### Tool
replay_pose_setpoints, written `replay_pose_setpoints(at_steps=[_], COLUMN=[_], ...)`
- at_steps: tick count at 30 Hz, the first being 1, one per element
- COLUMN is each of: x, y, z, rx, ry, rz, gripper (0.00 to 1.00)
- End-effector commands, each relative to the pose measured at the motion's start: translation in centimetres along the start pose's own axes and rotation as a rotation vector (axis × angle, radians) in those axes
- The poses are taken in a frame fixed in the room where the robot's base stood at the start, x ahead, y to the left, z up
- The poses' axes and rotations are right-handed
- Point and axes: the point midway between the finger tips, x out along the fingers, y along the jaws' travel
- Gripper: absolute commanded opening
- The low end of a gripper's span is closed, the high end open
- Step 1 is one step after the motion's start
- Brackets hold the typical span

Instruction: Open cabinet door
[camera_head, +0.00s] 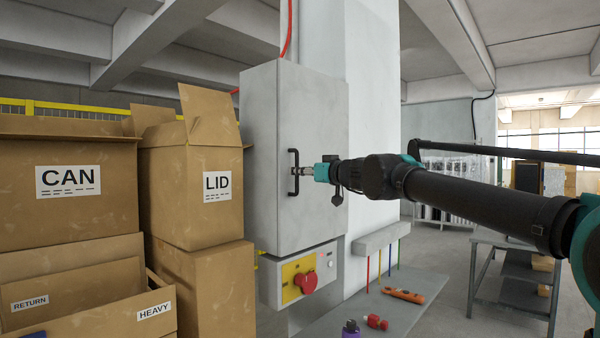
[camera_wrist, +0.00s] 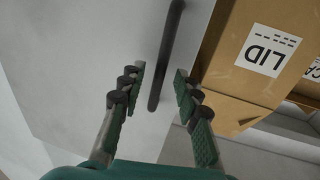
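The grey cabinet (camera_head: 275,120) is mounted on the white column, and its door looks closed. A black bar handle (camera_head: 292,158) stands upright on the door; it also shows in the wrist view (camera_wrist: 169,45). My gripper (camera_head: 300,169) reaches in from the right at the handle. In the wrist view my gripper (camera_wrist: 160,88) is open, with its two fingers apart and the handle bar between them. Gaps show between the bar and both fingers. I cannot tell how deep the bar sits between them.
Cardboard boxes labelled CAN (camera_head: 68,205) and LID (camera_head: 195,195) stand close at the left of the cabinet. A control box with a red knob (camera_head: 305,282) hangs below it. A grey shelf (camera_head: 345,318) holds an orange tool (camera_head: 403,295). A metal table (camera_head: 510,270) stands at right.

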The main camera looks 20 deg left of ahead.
Motion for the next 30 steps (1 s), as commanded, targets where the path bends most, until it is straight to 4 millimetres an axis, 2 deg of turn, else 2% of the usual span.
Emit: replay_pose_setpoints(at_steps=[5, 14, 22, 30], x=[1.14, 1.3, 1.29, 1.28], y=[-0.01, 0.0, 0.0, 0.0], z=[0.01, 0.01, 0.01, 0.01], rx=[0.0, 0.0, 0.0, 0.0], ry=[0.0, 0.0, 0.0, 0.0], rz=[0.0, 0.0, 0.0, 0.0], gripper=[0.33, 0.33, 0.0, 0.0])
